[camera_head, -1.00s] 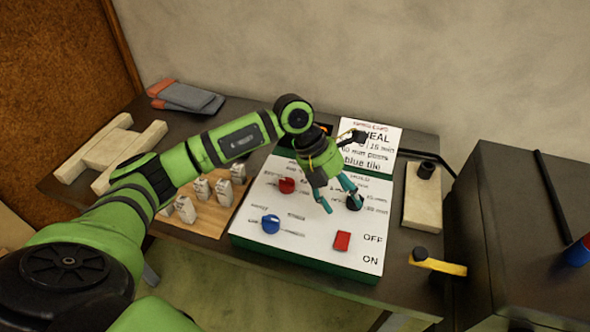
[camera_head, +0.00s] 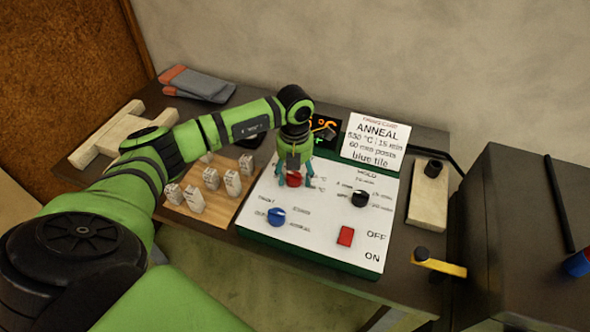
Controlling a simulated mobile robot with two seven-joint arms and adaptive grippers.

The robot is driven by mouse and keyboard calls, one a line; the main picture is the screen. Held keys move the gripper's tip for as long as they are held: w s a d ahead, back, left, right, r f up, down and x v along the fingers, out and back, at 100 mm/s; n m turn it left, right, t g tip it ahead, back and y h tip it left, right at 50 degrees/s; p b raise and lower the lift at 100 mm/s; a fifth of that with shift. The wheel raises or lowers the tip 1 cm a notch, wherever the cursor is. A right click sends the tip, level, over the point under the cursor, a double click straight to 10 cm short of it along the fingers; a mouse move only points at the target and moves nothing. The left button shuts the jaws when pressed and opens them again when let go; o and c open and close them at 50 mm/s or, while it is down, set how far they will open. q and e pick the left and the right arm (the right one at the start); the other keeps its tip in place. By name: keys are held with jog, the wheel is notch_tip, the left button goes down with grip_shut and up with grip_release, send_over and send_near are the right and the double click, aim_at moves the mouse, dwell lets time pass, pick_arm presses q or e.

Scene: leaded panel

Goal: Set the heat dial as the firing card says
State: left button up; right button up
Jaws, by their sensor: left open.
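The control panel (camera_head: 310,236) is a white-faced box with a green edge on the dark table. My left gripper (camera_head: 293,183) is open, pointing down with its teal fingers on either side of the red dial (camera_head: 294,179). I cannot tell whether the fingers touch it. The dial's markings are mostly hidden by the gripper. The firing card (camera_head: 375,142) stands behind the panel and reads ANNEAL, about 530 °C, 15 min, 60 mm posts, blue tile. A black hold dial (camera_head: 359,198), a blue dial (camera_head: 276,216) and a red switch (camera_head: 346,236) are uncovered. My right gripper is not in view.
Several pale posts (camera_head: 211,179) stand on a wooden board left of the panel. A lit display (camera_head: 325,129) is partly hidden behind my arm. A beige block (camera_head: 428,195) with a black knob and a yellow handle (camera_head: 441,264) lie to the right, beside a dark kiln-like box (camera_head: 525,230).

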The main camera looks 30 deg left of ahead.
pick_arm(q)
jog(key=c, duration=1.1)
jog(key=shift+m+b, duration=0.4)
jog(key=shift+c, duration=0.2)
jog(key=m+b, duration=0.3)
jog(key=shift+d+f+b, duration=0.1)
jog(key=shift+b, duration=0.2)
jog(key=m+b, duration=0.3)
jog(key=shift+m, duration=0.4)
jog(key=shift+d+m+b, duration=0.15)
jog(key=shift+m+b, duration=0.3)
jog(key=shift+m, duration=0.25)
jog(key=shift+r, duration=0.2)
